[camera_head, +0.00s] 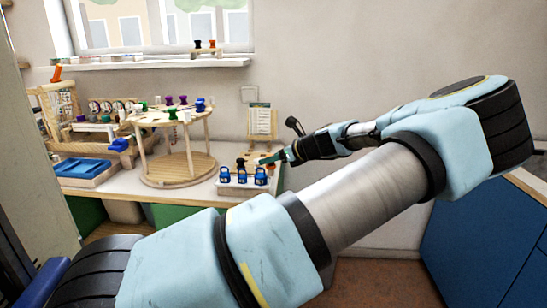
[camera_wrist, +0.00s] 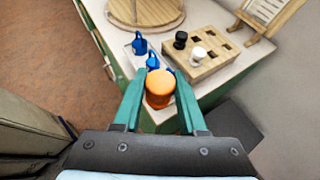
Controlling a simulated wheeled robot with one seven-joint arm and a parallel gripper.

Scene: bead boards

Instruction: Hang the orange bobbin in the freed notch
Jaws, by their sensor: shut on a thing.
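My gripper (camera_wrist: 158,98) is shut on an orange bobbin (camera_wrist: 160,88), seen end-on between its two teal fingers in the wrist view. In the head view my gripper (camera_head: 276,158) is above the counter's right part, and the held bobbin cannot be made out there. A round wooden stand (camera_head: 178,168) is left of my gripper, with purple, green, blue and white bobbins around its raised top. Its base also shows in the wrist view (camera_wrist: 145,14). I cannot tell which notch is free.
Blue padlocks (camera_head: 242,176) stand on a white base below my gripper. A wooden block with holes (camera_wrist: 214,62) holds black and white pegs. A small card stand (camera_head: 262,122) is behind. A blue tray (camera_head: 82,168) and bead frames are left. Another orange bobbin (camera_head: 212,43) is on the windowsill.

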